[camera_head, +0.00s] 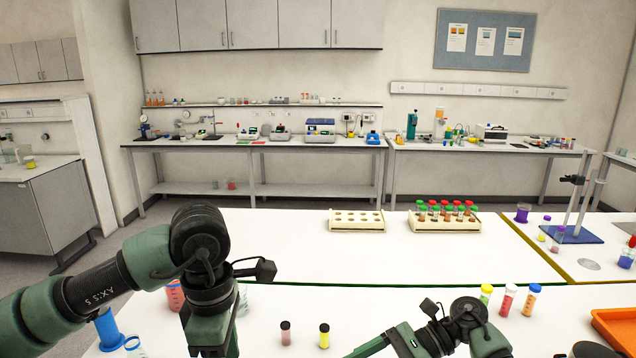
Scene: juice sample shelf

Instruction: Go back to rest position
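My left gripper (211,335) points down at the lower left, and its lower end runs off the bottom edge, so its fingertips are hidden. My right gripper (385,342) is low at the bottom centre-right, pointing left and down, and its tips are also cut off by the bottom edge. I see nothing held in either, but cannot tell whether they are open or shut. A wooden rack (357,223) with empty-looking holes stands on the white bench. A second rack (443,225) beside it holds several red- and green-capped tubes.
On the near bench, a dark-capped vial (285,335) and a yellow vial (324,337) stand between my arms. Several capped tubes (507,300) stand right of my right arm, near an orange tray (615,330). A blue-based stand (572,234) is at the right. The bench middle is clear.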

